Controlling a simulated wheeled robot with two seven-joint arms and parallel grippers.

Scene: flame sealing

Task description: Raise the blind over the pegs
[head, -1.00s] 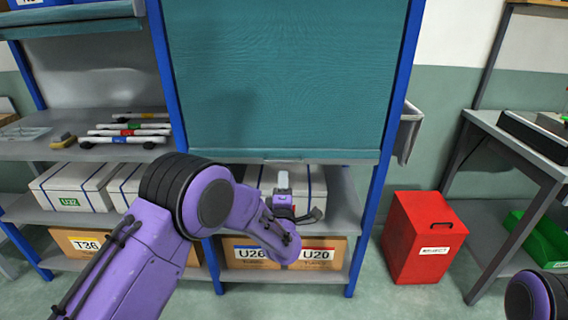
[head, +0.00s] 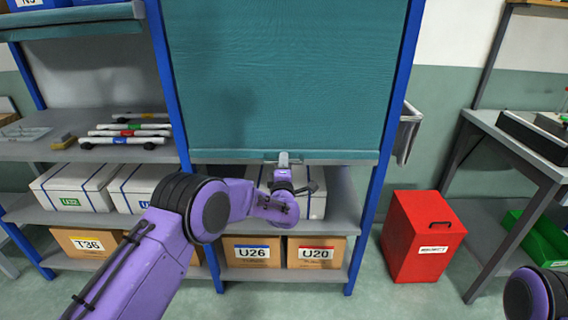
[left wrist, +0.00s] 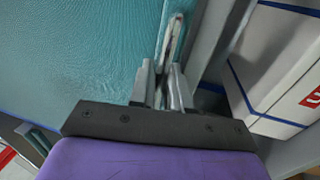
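The teal blind (head: 285,75) hangs down between two blue posts and covers whatever is behind it; no pegs show. My left gripper (head: 283,160) is up at this handle. In the left wrist view, the fingers of my left gripper (left wrist: 161,85) stand a little apart, and the looped handle (left wrist: 175,38) rises just beyond and between their tips. I see no clear grip on it. My right gripper is out of view.
Below the blind, a shelf holds a white box (head: 312,190), with cartons U26 (head: 252,250) and U20 (head: 316,252) lower down. A red bin (head: 422,238) stands on the floor at right, beside a grey bench (head: 520,145). A grey holder (head: 408,135) hangs by the right post.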

